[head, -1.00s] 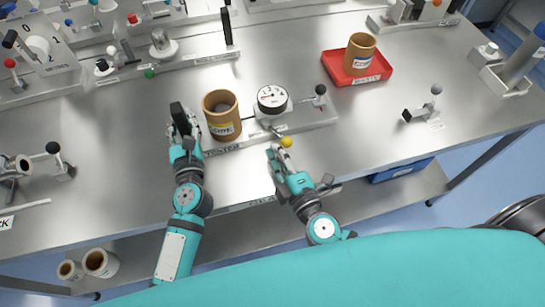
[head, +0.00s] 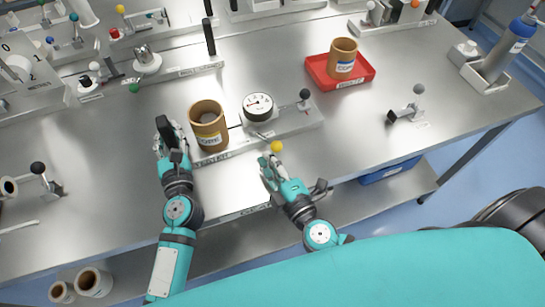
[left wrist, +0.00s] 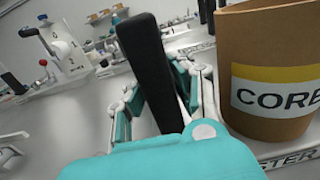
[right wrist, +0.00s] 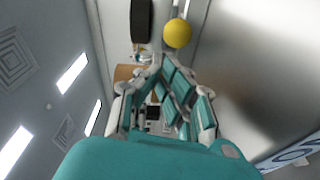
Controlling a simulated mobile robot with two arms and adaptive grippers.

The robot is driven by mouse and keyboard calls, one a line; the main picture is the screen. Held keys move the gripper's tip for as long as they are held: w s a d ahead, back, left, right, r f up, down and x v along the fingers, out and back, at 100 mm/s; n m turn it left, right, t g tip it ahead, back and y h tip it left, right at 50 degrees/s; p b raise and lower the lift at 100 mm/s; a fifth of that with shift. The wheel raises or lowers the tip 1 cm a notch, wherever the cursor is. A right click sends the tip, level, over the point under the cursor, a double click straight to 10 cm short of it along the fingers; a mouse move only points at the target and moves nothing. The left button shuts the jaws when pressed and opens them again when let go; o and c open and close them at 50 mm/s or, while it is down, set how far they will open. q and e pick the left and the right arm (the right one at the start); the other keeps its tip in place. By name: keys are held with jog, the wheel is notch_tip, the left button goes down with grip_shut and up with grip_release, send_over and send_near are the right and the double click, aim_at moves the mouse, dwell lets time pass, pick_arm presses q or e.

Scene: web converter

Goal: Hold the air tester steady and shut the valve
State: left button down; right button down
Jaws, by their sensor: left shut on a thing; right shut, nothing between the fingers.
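The air tester (head: 290,125) is a flat metal base carrying a round white gauge (head: 258,106) and a brown core (head: 208,125) in a cup-like upright position. A black upright handle (head: 166,130) stands at its left end. My left gripper (head: 168,145) is shut on this handle, which shows between its fingers in the left wrist view (left wrist: 150,65). The valve lever ends in a yellow ball (head: 277,146) at the tester's front edge. My right gripper (head: 268,163) is shut and empty just in front of the ball. In the right wrist view the yellow ball (right wrist: 177,33) lies beyond the fingertips.
A black-knobbed lever (head: 305,95) stands at the tester's right end. A red tray (head: 357,77) with another core (head: 343,58) sits behind it. The table front (head: 235,180) between my arms is bare.

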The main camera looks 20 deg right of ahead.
pick_arm(q)
jog(key=shift+s+a+f, duration=0.1)
jog(key=shift+f, duration=0.45)
pick_arm(e)
jog(key=s+a, duration=0.2)
jog(key=shift+s+a+r, duration=0.1)
jog(key=shift+s+r, duration=0.05)
jog(key=shift+s, duration=0.2)
jog(key=s+d, duration=0.2)
jog(key=s, duration=0.6)
jog(key=shift+s+r, duration=0.15)
jog(key=shift+r, duration=0.25)
pick_arm(q)
jog(key=shift+r+p, duration=0.35)
pick_arm(e)
jog(key=shift+r, duration=0.2)
pick_arm(q)
jog(key=c, duration=1.5)
grip_release()
jog(key=o, duration=0.4)
jog(key=shift+w+r, duration=0.15)
jog(key=shift+w, duration=0.05)
jog(key=shift+o, duration=0.2)
jog(key=s, duration=1.2)
